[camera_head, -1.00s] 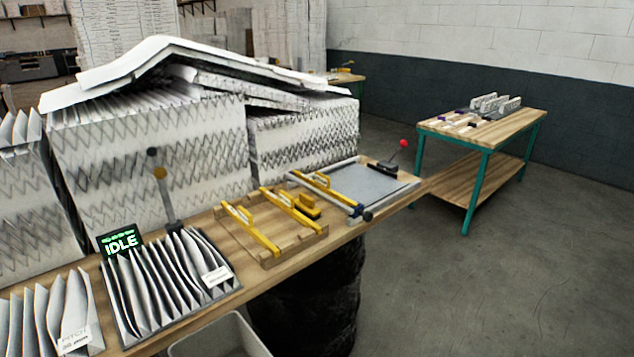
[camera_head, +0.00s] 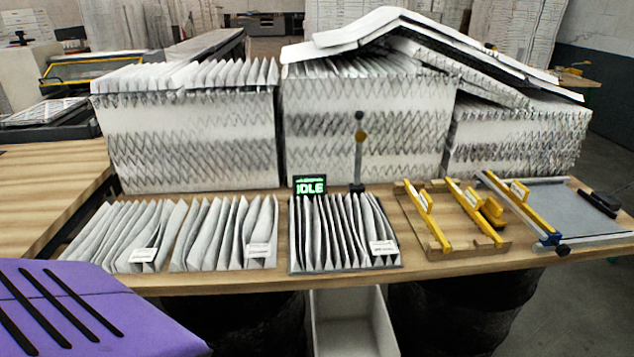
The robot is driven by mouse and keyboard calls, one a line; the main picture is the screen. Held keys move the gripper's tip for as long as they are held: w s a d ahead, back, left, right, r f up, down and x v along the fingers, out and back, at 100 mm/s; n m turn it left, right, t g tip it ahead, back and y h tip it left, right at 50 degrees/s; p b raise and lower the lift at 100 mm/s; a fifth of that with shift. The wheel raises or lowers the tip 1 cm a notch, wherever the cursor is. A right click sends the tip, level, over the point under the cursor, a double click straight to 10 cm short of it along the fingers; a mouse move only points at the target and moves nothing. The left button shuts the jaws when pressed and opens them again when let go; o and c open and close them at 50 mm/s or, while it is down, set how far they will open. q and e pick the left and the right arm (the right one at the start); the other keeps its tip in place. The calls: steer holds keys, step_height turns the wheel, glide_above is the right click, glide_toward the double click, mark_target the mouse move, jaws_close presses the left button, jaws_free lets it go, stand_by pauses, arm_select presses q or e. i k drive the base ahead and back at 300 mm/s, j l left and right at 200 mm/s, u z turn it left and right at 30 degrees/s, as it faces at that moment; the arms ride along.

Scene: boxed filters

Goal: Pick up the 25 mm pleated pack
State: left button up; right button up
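Three white pleated packs with small labels lie in a row along the front of the wooden bench (camera_head: 240,281): a left pack (camera_head: 118,225), a middle pack (camera_head: 210,228) and a right pack (camera_head: 335,228). The right pack lies in a dark-edged tray. The label print is too small to read, so I cannot tell which pack is 25 mm. Neither of my grippers is in view.
Tall pleated stacks (camera_head: 190,130) stand behind the packs. An IDLE sign (camera_head: 310,186) and a post (camera_head: 358,160) stand between. A yellow-barred wooden frame (camera_head: 430,222) and a grey plate (camera_head: 575,207) lie to the right. A white bin (camera_head: 345,338) stands below.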

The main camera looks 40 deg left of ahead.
mark_target(122, 238)
steer(key=u, duration=1.55)
